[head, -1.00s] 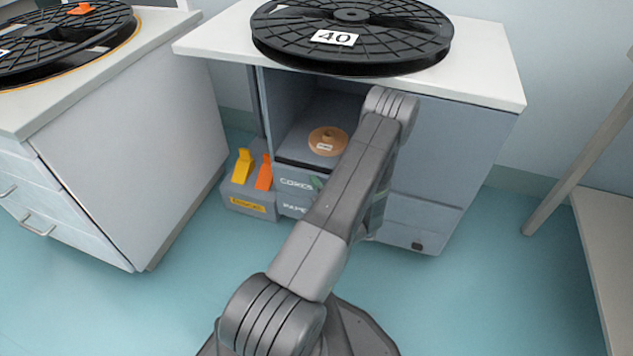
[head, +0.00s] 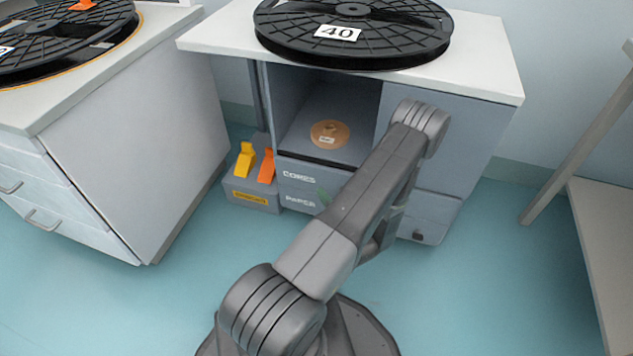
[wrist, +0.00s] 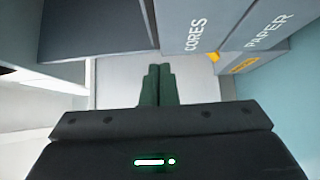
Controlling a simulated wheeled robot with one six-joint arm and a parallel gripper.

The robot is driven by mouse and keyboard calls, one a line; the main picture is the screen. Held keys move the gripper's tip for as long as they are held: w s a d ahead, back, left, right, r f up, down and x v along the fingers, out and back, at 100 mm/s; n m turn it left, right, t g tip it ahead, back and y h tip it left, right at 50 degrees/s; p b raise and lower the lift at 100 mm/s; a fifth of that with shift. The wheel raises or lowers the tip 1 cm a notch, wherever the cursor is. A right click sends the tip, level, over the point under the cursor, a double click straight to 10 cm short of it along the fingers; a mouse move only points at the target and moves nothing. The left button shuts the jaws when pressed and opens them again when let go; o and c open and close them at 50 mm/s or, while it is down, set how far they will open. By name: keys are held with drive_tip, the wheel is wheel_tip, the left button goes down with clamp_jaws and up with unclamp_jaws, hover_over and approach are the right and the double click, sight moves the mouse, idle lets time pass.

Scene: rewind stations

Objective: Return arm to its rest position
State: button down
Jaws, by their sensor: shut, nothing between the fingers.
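My arm (head: 350,205) reaches forward from the bottom of the head view toward the grey cabinet and bends down at its far end. My gripper (wrist: 158,72) shows in the wrist view with its two green fingers together and nothing between them.
A black reel marked 40 (head: 353,30) lies on the cabinet's white top (head: 490,75). A tan core (head: 330,134) lies in the open bay. A grey bin (head: 245,192) with yellow and orange tools stands left. A drawer unit (head: 130,160) is left, a low table (head: 610,230) right.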

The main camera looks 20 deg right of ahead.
drive_tip(key=v, duration=0.4)
drive_tip(key=shift+s+p, duration=0.2)
drive_tip(key=shift+p, duration=0.15)
drive_tip(key=b, duration=0.3)
approach(318, 174)
drive_tip(key=w+a+r, duration=0.2)
drive_tip(key=a, duration=0.3)
drive_tip(key=w, duration=0.1)
drive_tip(key=w+d, duration=0.1)
drive_tip(key=w, duration=0.2)
drive_tip(key=shift+d+r, duration=0.25)
drive_tip(key=shift+r, duration=0.1)
drive_tip(key=shift+w+d, duration=0.35)
drive_tip(key=shift+w, duration=0.15)
